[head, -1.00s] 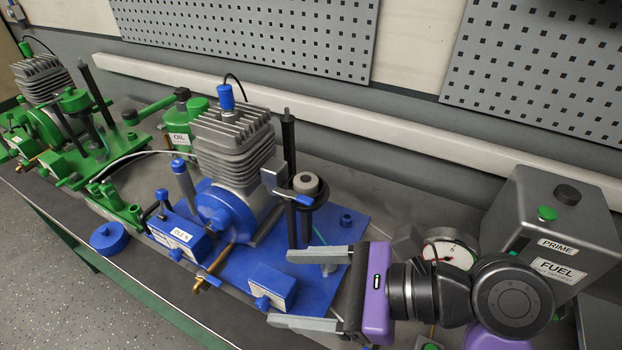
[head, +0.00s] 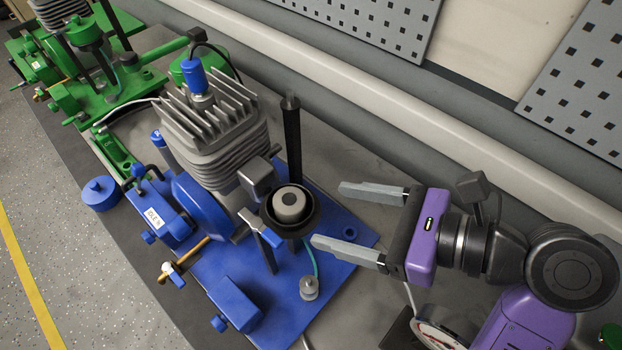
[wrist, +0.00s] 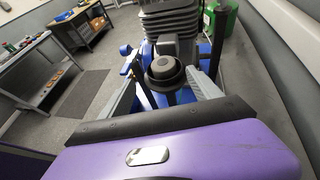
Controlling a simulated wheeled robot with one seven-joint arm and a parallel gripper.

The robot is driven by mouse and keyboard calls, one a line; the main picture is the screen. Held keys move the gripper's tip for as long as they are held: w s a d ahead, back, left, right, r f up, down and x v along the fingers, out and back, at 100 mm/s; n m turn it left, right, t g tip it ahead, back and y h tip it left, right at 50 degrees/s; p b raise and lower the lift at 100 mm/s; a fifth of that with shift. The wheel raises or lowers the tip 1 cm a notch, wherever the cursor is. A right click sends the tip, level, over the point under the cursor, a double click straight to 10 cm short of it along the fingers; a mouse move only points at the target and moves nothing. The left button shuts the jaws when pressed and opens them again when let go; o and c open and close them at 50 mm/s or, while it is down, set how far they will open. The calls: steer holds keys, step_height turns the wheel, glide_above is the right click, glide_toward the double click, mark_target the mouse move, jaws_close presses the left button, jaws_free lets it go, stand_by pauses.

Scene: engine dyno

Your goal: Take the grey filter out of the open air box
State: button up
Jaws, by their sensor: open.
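The grey filter (head: 289,203) sits upright inside the open air box (head: 309,229), a dark round cup on the blue engine rig. The filter's dark-centred top shows above the cup's rim. My gripper (head: 327,214) is open and empty, just to the right of the air box, with its two fingers pointing left at it. In the wrist view, the filter (wrist: 163,65) and the cup lie ahead between the two fingers. I cannot tell the exact height of the fingers against the filter.
A finned engine (head: 215,130) stands left of the air box. A black post (head: 292,140) rises behind it, and a blue-handled lever (head: 266,237) stands in front. A gauge (head: 440,335) is at the lower right. A green rig (head: 90,70) stands far left.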

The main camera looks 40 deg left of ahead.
mark_target(290, 199)
steer(key=x, duration=0.7)
steer(key=shift+w+a+p, duration=0.3)
steer(key=shift+a+p, duration=0.05)
steer(key=shift+a, duration=0.1)
steer(key=shift+c, duration=0.2)
steer(key=c, duration=1.4)
steer(key=shift+o, duration=0.2)
